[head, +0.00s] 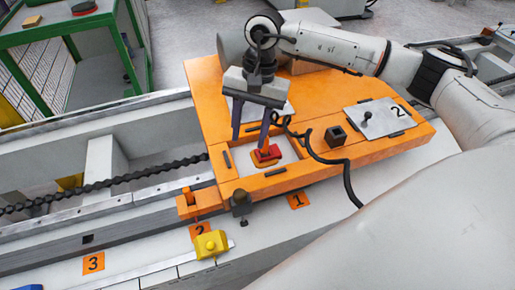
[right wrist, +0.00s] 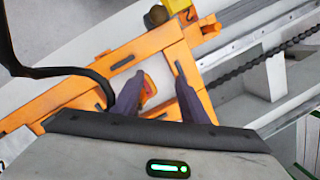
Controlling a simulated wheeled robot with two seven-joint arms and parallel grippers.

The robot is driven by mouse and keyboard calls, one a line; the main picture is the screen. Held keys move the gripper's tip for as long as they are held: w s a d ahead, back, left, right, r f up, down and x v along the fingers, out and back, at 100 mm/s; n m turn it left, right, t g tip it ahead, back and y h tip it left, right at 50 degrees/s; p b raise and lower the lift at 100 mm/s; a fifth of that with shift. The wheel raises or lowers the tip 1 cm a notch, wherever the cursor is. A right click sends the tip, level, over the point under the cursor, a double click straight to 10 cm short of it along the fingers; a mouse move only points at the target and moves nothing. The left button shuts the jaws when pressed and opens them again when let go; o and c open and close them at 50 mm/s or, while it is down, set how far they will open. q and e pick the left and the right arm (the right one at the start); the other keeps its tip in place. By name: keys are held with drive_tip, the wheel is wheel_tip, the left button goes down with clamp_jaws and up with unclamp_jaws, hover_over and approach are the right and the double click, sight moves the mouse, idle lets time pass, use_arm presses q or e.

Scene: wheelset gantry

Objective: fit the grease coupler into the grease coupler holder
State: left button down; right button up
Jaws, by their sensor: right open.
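My right gripper (head: 250,142) points down over the orange gantry plate (head: 190,95), its two dark purple fingers spread apart with nothing held. Its fingers also show in the right wrist view (right wrist: 158,84). A small red piece on an orange base (head: 266,154) sits in the white recess below the fingertips, close to the right finger; it also shows between the fingers in the wrist view (right wrist: 148,86). A black hose (head: 318,154) curls from beside the gripper over the plate. A black square socket (head: 337,136) stands right of the recess. I cannot tell which part is the grease coupler or its holder. My left gripper is out of view.
A grey panel marked 2 (head: 377,118) with a black knob lies on the plate's right. A dark fitting (head: 241,204) stands at the plate's front edge, near a yellow block (head: 211,244). A green-framed table (head: 72,40) stands back left.

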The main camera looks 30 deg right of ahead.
drive_tip(key=r+h, duration=0.1)
drive_tip(key=h, duration=0.1)
hover_over(264, 147)
drive_tip(key=shift+w+d+n, duration=0.3)
drive_tip(key=shift+w, duration=0.05)
drive_tip(key=f, duration=0.3)
drive_tip(key=shift+d+f+b, duration=0.1)
drive_tip(key=shift+d+b, duration=0.15)
drive_tip(key=shift+b, duration=0.05)
drive_tip(key=f, duration=0.6)
drive_tip(key=shift+w+a+f, duration=0.1)
drive_tip(key=shift+a+f, duration=0.1)
drive_tip(key=shift+c, duration=0.4)
